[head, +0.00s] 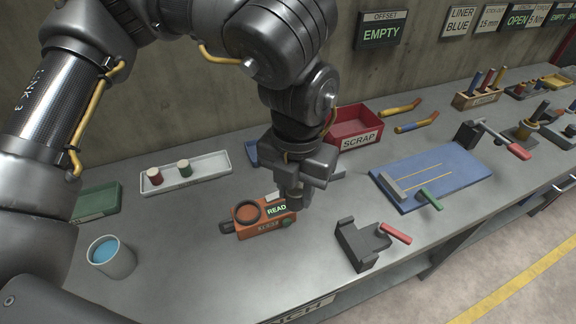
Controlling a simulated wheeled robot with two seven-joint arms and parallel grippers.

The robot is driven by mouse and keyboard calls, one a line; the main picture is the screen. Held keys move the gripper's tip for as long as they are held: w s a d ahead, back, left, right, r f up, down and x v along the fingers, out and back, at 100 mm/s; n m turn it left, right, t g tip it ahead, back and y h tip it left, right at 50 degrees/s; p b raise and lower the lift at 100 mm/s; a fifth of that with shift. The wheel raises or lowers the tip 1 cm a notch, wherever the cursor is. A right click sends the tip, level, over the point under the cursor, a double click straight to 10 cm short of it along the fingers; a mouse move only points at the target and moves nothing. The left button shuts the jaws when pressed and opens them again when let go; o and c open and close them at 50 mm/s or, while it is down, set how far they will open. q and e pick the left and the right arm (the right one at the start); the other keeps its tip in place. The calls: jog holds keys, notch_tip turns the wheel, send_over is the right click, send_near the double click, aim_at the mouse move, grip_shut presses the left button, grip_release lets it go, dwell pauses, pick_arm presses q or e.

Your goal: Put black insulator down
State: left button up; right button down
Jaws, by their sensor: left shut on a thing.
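My left gripper (294,184) comes down from above over the bench and is shut on a small dark piece, which looks like the black insulator (298,203). The piece is mostly hidden by the fingers. It is just beside the right end of an orange device (257,229) with a round ring on top and a READ label. I cannot tell whether the piece touches the device or the bench. My right gripper is not in view.
Behind stand a red SCRAP bin (357,128) and a white tray (207,179) with two small cylinders. A blue board (440,173) and a dark fixture (357,246) with a red handle are at right. A cup (112,262) stands at left. Bench front is clear.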

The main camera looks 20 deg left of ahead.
pick_arm(q)
jog(key=w+a+n, duration=0.4)
jog(key=a+n, duration=0.3)
jog(key=n, duration=1)
jog(key=w+a+n, duration=0.4)
jog(key=a+n, duration=0.3)
jog(key=n, duration=1.1)
jog(key=shift+w+a+f, duration=0.2)
jog(key=shift+w+a, duration=0.05)
